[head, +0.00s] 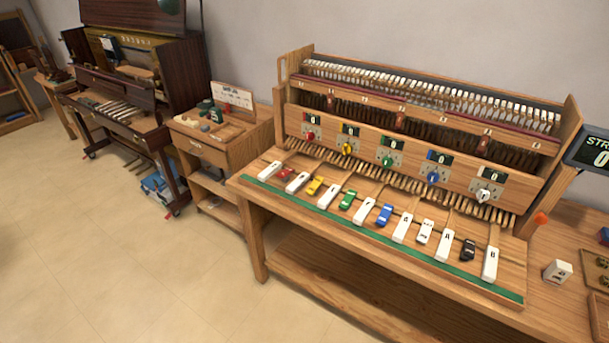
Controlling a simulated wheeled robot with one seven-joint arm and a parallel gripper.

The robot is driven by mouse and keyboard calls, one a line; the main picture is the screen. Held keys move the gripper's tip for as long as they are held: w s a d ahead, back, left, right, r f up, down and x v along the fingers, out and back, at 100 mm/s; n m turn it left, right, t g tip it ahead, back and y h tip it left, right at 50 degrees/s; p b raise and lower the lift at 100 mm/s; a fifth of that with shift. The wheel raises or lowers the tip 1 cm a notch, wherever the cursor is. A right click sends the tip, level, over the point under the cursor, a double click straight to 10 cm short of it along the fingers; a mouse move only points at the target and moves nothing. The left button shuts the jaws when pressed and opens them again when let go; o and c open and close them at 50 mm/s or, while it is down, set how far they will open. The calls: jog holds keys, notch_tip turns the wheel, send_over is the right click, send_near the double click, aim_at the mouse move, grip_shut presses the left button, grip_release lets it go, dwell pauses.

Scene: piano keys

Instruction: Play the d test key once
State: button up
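A row of test keys lies on the sloped wooden front of the bench. Long white keys alternate with smaller coloured keys. From the left come a white key (270,171), a red key (285,174), a second long white key (298,183), a yellow key (315,186), a third long white key (329,196) and a green key (347,200). Farther right are a blue key (384,215), a small white key (425,232) and a black key (468,250). The left keys' letters are too small to read, so I cannot confirm which is d. My gripper is not in view.
Behind the keys, a wooden panel (365,155) carries several coloured knobs with small displays. A dark screen (591,150) stands at the right edge. A white block (557,272) sits on the right worktop. A side cabinet (222,150) stands left. The tiled floor (120,255) at front left is clear.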

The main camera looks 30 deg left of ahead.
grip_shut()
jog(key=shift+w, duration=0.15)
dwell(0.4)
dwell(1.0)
